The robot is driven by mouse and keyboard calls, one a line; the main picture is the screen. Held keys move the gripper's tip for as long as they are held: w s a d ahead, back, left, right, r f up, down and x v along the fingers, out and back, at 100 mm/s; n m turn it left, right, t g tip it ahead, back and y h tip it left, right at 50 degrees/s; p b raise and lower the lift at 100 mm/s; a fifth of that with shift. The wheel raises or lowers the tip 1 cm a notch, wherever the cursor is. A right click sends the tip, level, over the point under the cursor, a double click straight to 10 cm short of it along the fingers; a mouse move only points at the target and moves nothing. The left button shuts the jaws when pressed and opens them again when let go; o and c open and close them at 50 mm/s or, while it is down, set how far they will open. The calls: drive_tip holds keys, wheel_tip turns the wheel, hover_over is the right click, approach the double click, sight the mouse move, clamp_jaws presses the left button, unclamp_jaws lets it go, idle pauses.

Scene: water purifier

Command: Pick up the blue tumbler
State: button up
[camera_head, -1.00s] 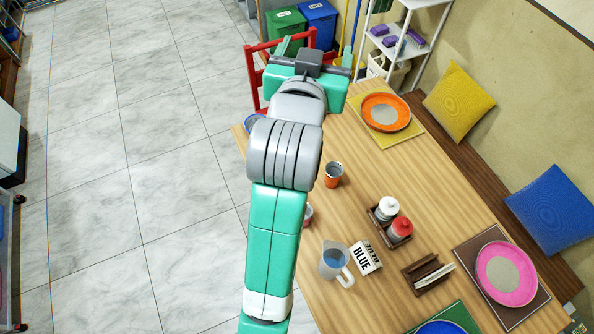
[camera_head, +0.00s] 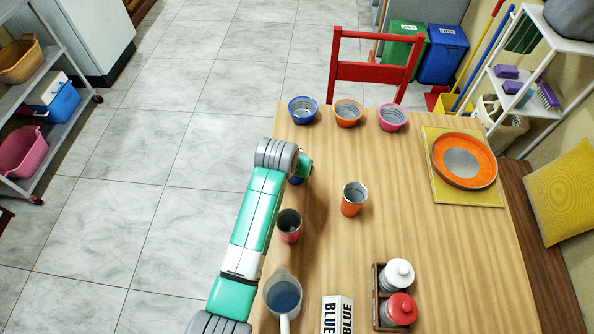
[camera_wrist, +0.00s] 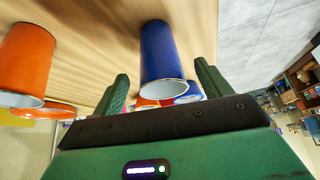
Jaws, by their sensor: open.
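The blue tumbler (camera_wrist: 162,55) stands out in the wrist view, between the two green fingers of my gripper (camera_wrist: 162,84). The fingers are apart, with one on each side of it, and I see gaps between them and the tumbler. In the head view only a small bit of the blue tumbler (camera_head: 296,181) shows, because my arm and wrist cover the rest. My gripper is mostly hidden there, near the table's left edge.
An orange tumbler (camera_head: 354,200) stands right of my arm, and a pink tumbler (camera_head: 289,227) nearer. Blue (camera_head: 303,111), orange (camera_head: 347,113) and pink (camera_head: 393,118) bowls line the far edge. A pitcher (camera_head: 283,297) and a condiment rack (camera_head: 379,277) are in front.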

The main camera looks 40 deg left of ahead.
drive_tip(key=b+x, duration=0.2)
drive_tip(key=x, duration=0.3)
drive_tip(key=shift+b, duration=0.4)
drive_tip(key=c, duration=1.1)
wheel_tip(320, 180, up, 4)
drive_tip(key=shift+w+f+p, duration=0.1)
drive_tip(key=shift+p, duration=0.9)
drive_tip(key=s+p, duration=0.1)
drive_tip(key=s, duration=0.4)
drive_tip(key=s+p, duration=0.2)
drive_tip(key=s, duration=0.3)
drive_tip(key=s+r+p, duration=0.1)
drive_tip(key=s, duration=0.5)
drive_tip(key=shift+a+r+p, duration=0.1)
drive_tip(key=shift+a+p, duration=0.15)
drive_tip(key=shift+p, duration=0.05)
